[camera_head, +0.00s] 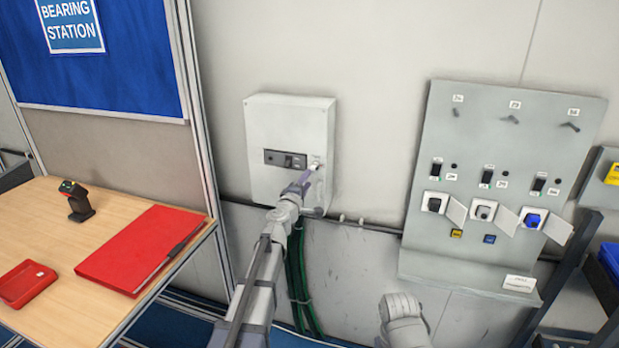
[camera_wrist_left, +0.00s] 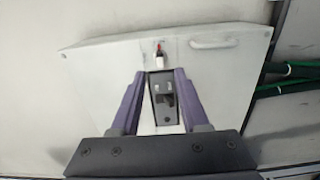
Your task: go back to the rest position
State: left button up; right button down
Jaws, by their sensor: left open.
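My left arm reaches up from the bottom of the head view. Its gripper (camera_head: 308,180) is at the lower right front of a white wall box (camera_head: 290,115). In the left wrist view the two purple fingers (camera_wrist_left: 165,74) are apart, with nothing held between them. The dark switch panel (camera_wrist_left: 164,100) of the box shows between the fingers; I cannot tell whether they touch the box. A small white and red item (camera_wrist_left: 160,52) shows on the box just beyond the fingertips. Only a grey part of my right arm shows at the bottom of the head view; its gripper is out of view.
A grey wall panel (camera_head: 440,150) with switches and sockets stands right of the box; small covers stick out. A wooden table (camera_head: 60,230) at left bears a barcode scanner (camera_head: 76,203), a red folder (camera_head: 140,248) and a red tray (camera_head: 27,284). Green cables (camera_head: 297,270) hang below the box.

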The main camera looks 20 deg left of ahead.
pick_arm(q)
jog(key=s+d+f+m+g+h, duration=0.4)
jog(key=s+d+m, duration=0.2)
jog(key=d, duration=0.5)
jog(key=s+d+f+m+g+h, duration=0.3)
jog(key=s+d+f+m+h, duration=0.25)
jog(key=d, duration=0.65)
jog(key=s+d+f+m+g+y, duration=0.25)
jog(key=s+f+m+g, duration=0.2)
jog(key=s, duration=0.55)
jog(key=s+d+f+m+g+y, duration=0.1)
jog(key=s+f+m+g+y, duration=0.25)
jog(key=s+f, duration=0.45)
jog(key=s+a+m+g+y, duration=0.1)
jog(key=s+a+g+y, duration=0.2)
jog(key=s, duration=0.8)
jog(key=a+y, duration=0.2)
jog(key=a, duration=0.1)
jog(key=shift+s+a+m, duration=0.15)
jog(key=shift+a+m, duration=0.05)
jog(key=shift+m, duration=0.15)
